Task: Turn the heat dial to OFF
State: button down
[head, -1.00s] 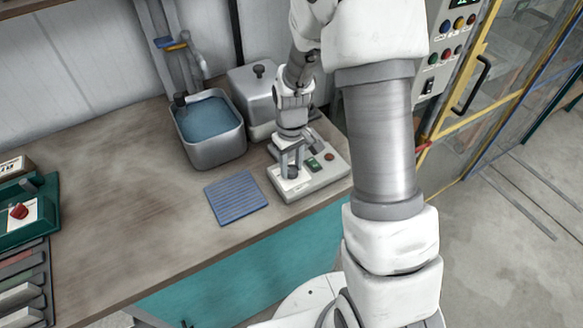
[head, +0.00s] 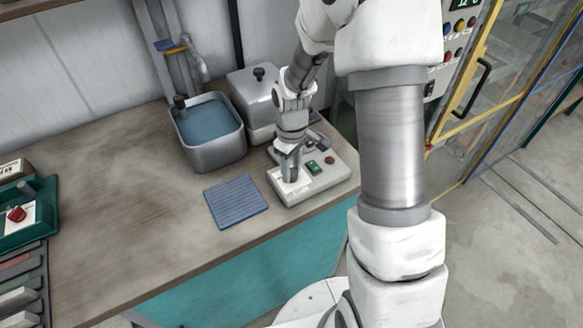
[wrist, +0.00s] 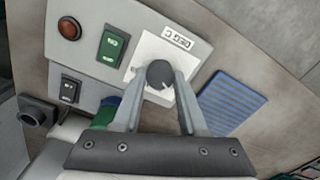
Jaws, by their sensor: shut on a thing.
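The heat dial (wrist: 160,74) is a dark round knob on a white plate marked "DEG C" on the light grey control box (head: 322,187). My gripper (wrist: 161,80) has its fingertips on both sides of the dial, shut on it. In the head view my gripper (head: 290,178) points down at the left part of the box, and its fingers hide the dial. A pale mark shows on the dial's lower edge in the wrist view. I cannot read an OFF mark.
The box also carries a green rocker switch (wrist: 113,46), a red lamp (wrist: 69,28) and a black switch (wrist: 71,90). A blue ribbed mat (head: 236,201) lies left of the box. A water-filled metal basin (head: 209,131) and a lidded metal container (head: 257,103) stand behind.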

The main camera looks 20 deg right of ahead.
aim_at(292, 172)
jog(key=shift+c, duration=2.2)
grip_release()
jog(key=shift+r, duration=0.1)
notch_tip(292, 172, up, 17)
jog(key=shift+r+p, duration=0.15)
jog(key=shift+p, duration=0.3)
jog(key=s+r+m+t, duration=0.2)
jog(key=s+r, duration=0.3)
jog(key=s, duration=0.4)
jog(key=s+r+m+t, duration=0.3)
jog(key=s+r+m, duration=0.1)
jog(key=s, duration=0.6)
jog(key=shift+r+m+t, duration=0.3)
jog(key=shift+r+m, duration=0.1)
jog(key=shift+m, duration=0.3)
